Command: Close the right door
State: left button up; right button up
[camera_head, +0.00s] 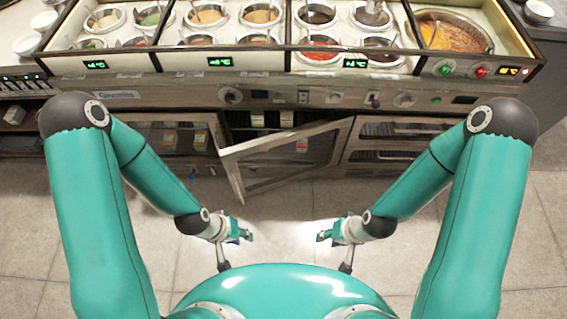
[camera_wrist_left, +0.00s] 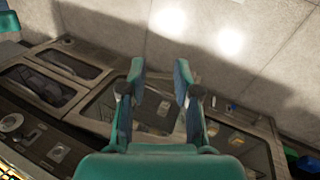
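The right door (camera_head: 285,155), a metal-framed glass door under the counter, stands ajar in the head view. Its left edge swings out toward me and its right side is at the cabinet. In the left wrist view its framed pane (camera_wrist_left: 100,105) shows behind my left gripper (camera_wrist_left: 160,82), whose fingers are apart with nothing between them. In the head view my left gripper (camera_head: 246,234) is low in front of the cabinet, apart from the door. My right gripper (camera_head: 322,236) mirrors it, also apart from the door, and looks open and empty.
The left door (camera_head: 175,136) looks shut. Drawers (camera_head: 390,142) are right of the open door. Above is the counter (camera_head: 300,92) with knobs, displays and several sauce wells. The tiled floor (camera_head: 280,230) before the cabinet is clear.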

aim_at(226, 158)
pick_arm(q)
grip_shut()
jog(key=w+a+m+t+y+b, duration=0.7)
jog(key=w+a+m, duration=0.25)
jog(key=w, duration=0.35)
jog(key=w+d+f+m+t+y+b, duration=0.2)
jog(key=d+f+m+t+b, duration=0.4)
jog(key=b, duration=1)
jog(key=b+x, duration=0.1)
jog(key=x, duration=0.3)
jog(key=r+b+x, duration=0.1)
jog(key=x, duration=0.3)
jog(key=b+x, duration=0.1)
jog(key=x, duration=0.3)
jog(key=shift+w+a+r, duration=0.2)
jog(key=shift+w+a, duration=0.05)
jog(key=shift+w, duration=0.1)
jog(key=shift+w+a, duration=0.15)
jog(key=shift+w, duration=0.4)
